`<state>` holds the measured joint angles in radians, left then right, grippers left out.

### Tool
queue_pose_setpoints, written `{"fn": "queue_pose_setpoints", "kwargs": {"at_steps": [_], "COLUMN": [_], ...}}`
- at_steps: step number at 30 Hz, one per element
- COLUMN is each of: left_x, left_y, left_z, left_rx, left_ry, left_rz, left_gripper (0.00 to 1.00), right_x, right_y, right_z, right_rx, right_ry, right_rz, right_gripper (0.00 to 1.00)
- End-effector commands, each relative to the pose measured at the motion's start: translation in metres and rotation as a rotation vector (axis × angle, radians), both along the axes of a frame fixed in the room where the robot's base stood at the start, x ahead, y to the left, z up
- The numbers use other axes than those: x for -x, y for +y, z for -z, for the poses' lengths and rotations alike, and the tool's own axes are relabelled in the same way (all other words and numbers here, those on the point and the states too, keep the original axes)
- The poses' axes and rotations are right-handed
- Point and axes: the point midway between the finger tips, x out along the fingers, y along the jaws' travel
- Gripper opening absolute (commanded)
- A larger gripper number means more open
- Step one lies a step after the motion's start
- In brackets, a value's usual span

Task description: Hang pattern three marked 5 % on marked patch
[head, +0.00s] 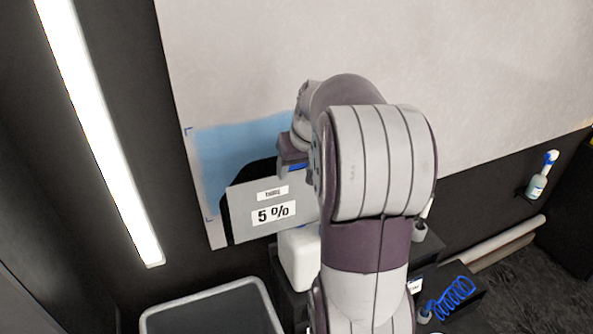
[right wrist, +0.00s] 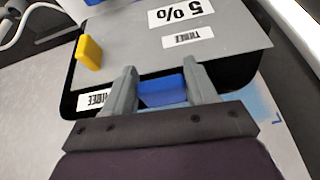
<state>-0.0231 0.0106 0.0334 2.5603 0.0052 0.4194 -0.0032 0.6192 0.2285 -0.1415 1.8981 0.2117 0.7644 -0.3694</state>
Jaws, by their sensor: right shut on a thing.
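Pattern three is a grey board (head: 240,222) with white labels reading "THREE" and "5 %", with a black sheet showing behind its edges. The board also shows in the right wrist view (right wrist: 135,38), with a yellow block (right wrist: 89,52) on it. My right gripper (right wrist: 163,88) is shut on a blue block (right wrist: 160,92) at the board's edge and holds the pattern. The marked patch (head: 235,150) is a light blue area with dark blue corner marks on the pale wall sheet. The pattern overlaps its lower part in the head view. I cannot tell whether they touch. My left gripper is not in view.
A grey-rimmed bin (head: 212,296) stands below the pattern, beside a white container (head: 299,257). A coiled blue hose (head: 450,298) lies lower right. A spray bottle (head: 541,178) is at far right. A bright light strip (head: 100,130) runs along the left.

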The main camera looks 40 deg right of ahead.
Motion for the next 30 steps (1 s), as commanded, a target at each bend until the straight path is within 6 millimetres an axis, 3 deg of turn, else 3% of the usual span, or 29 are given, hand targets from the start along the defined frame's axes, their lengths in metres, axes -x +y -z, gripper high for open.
{"fn": "queue_pose_setpoints", "kwargs": {"at_steps": [12,30], "left_x": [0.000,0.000], "left_y": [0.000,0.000], "left_z": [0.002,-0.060], "left_rx": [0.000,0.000], "left_ry": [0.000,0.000], "left_rz": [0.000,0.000], "left_gripper": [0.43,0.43], "right_x": [0.002,-0.088], "right_y": [0.000,-0.028], "right_z": [-0.001,-0.006], "right_rx": [0.010,0.009], "right_ry": [0.000,0.002], "right_rz": [-0.010,-0.009], "right_gripper": [0.00,0.00]}}
